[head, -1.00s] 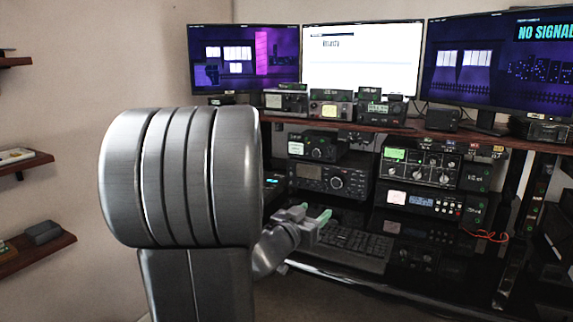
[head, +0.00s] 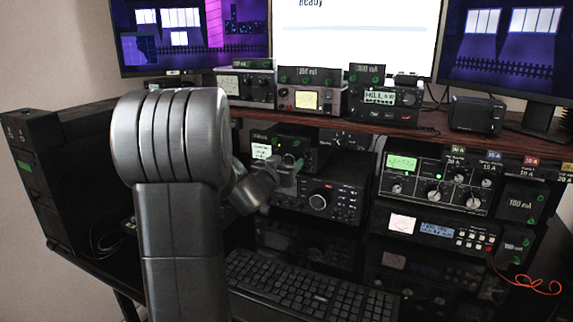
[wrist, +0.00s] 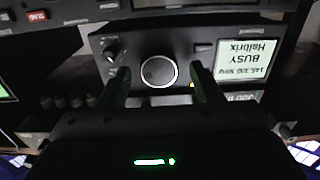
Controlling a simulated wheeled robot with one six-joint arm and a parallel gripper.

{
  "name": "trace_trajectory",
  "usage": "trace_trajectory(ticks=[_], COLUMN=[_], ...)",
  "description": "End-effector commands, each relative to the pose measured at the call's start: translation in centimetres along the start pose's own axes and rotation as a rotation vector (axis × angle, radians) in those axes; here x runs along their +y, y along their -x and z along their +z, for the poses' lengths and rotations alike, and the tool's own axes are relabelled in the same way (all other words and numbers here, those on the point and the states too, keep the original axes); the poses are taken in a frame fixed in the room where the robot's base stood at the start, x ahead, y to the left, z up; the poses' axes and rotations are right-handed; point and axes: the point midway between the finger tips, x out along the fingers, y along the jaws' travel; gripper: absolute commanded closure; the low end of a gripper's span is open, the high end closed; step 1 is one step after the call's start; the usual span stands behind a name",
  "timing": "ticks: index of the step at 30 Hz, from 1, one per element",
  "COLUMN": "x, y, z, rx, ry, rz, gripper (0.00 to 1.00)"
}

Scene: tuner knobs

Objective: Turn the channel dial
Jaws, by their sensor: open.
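A small dark radio (wrist: 195,37) fills the upper middle of the wrist view, which shows it upside down. My gripper (wrist: 159,88) is open, with one finger to each side of the dial in the picture. The fingers hold nothing, and I cannot tell whether they touch the dial. In the head view my gripper (head: 287,172) is in front of the small radio (head: 315,152) and hides its dial. The dial's label is not readable.
A larger black radio (head: 345,200) sits directly below, close to the gripper. A smaller knob (wrist: 112,53) is beside the dial. The shelf (head: 330,121) with several meters runs above. A keyboard (head: 310,285) lies on the desk below.

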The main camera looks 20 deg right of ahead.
Motion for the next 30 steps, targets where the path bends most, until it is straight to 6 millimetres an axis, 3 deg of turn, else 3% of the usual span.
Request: trace_trajectory(ticks=[10, 17, 30], x=[0.00, 0.00, 0.02], y=[-0.40, -0.38, -0.38], z=[0.02, 0.01, 0.06], rx=[0.000, 0.000, 0.000], ry=[0.001, 0.001, -0.087], rz=[0.000, 0.000, 0.000], gripper=[0.41, 0.85, 0.85])
